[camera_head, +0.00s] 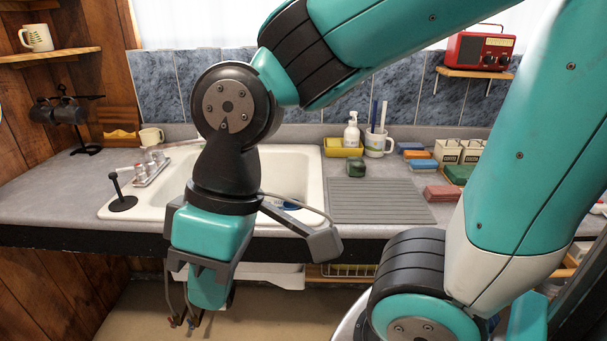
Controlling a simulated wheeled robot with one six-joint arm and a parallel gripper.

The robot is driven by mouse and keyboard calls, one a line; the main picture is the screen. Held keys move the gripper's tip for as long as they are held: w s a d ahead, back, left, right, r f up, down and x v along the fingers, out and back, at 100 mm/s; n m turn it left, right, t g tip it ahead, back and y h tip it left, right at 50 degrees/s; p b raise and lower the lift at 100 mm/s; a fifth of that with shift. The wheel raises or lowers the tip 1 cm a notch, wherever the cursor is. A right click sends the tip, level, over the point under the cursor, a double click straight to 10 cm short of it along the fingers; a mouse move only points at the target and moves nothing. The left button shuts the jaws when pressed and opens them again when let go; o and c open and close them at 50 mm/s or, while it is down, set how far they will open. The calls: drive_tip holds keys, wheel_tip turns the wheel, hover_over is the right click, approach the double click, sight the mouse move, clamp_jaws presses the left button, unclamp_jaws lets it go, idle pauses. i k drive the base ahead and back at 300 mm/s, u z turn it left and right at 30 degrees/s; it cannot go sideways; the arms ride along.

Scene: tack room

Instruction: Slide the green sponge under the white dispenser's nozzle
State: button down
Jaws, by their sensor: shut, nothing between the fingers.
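The green sponge (357,168) is a small dark green block on the grey counter, close to the sink's right rim. The white dispenser (351,135) stands upright behind it, at a yellow tray (342,151). Its nozzle is at the top, above and behind the sponge in the picture; the sponge sits in front of the tray. My gripper (208,297) points down in front of the counter's edge, left of and well apart from the sponge. It is shut and empty, its fingertips hard to make out.
A white mug (378,144) with brushes stands right of the dispenser. Coloured blocks (419,156) and cream boxes (447,152) lie farther right. A ribbed grey drainboard (378,200) is clear in front of the sponge. The white sink (294,165) is partly hidden by my arm.

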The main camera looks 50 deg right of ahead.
sight(355, 166)
drive_tip(key=u, duration=0.1)
drive_tip(key=i, duration=1.9)
drive_tip(key=z, duration=1.95)
